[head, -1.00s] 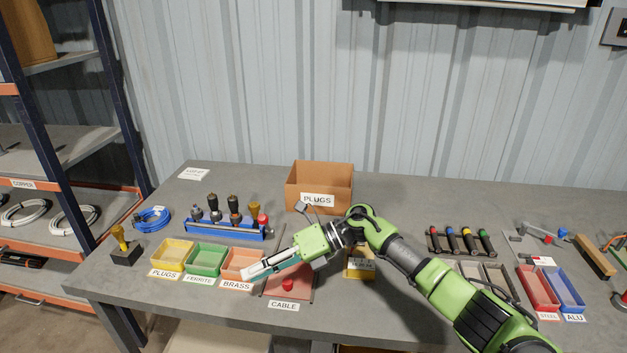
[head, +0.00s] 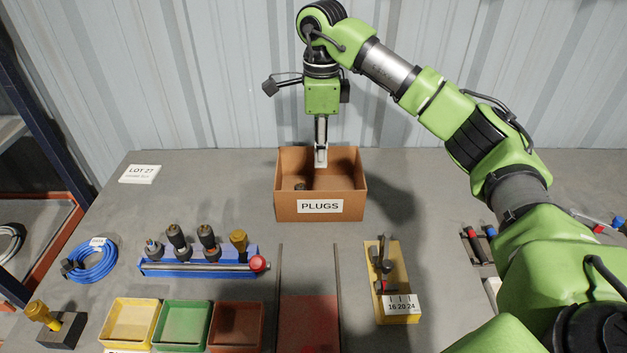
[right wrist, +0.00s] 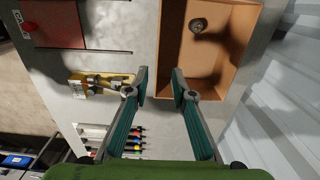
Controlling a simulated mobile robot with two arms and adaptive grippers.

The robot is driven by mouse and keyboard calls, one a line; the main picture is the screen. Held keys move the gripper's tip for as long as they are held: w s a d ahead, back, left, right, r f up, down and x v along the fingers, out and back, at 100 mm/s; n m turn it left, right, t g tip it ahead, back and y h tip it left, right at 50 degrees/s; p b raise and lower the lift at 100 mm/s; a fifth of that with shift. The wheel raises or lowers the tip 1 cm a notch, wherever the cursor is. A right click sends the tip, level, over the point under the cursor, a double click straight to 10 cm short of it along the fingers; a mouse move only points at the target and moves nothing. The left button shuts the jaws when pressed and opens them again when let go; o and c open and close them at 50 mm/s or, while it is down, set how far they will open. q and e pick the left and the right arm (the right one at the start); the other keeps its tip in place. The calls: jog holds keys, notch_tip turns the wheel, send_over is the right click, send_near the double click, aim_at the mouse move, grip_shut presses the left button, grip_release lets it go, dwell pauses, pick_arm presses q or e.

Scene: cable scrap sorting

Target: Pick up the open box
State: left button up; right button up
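The open box (head: 290,208) is brown, upright on the table near the back wall, with a PLUGS label on its front. A small dark round piece (head: 300,186) lies inside it. My right gripper (head: 320,162) points down above the box, apart from it as far as I can tell. In the right wrist view the right gripper (right wrist: 160,77) is open and empty. One fingertip appears outside the box's labelled-side wall and the other over the inside of the box (right wrist: 212,72). My left gripper is not in view.
A yellow tool holder (head: 397,270) stands in front of the box to the right. Two dark rails run forward from near the box. The table beside the box is clear.

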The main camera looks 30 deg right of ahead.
jog(key=p, duration=0.1)
send_over(320, 192)
notch_tip(320, 192, down, 6)
jog(key=shift+w+d+f, duration=0.1)
jog(key=shift+w+d, duration=0.05)
notch_tip(320, 192, down, 3)
jog(key=shift+r+p, duration=0.1)
jog(key=shift+p, duration=0.8)
notch_tip(320, 192, down, 2)
jog(key=shift+f+p, duration=0.25)
jog(key=shift+p, duration=0.05)
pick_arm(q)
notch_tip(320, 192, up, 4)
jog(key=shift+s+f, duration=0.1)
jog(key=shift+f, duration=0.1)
pick_arm(e)
jog(key=shift+f, duration=0.35)
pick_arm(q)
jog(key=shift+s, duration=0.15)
pick_arm(e)
jog(key=shift+r, duration=0.1)
grip_shut()
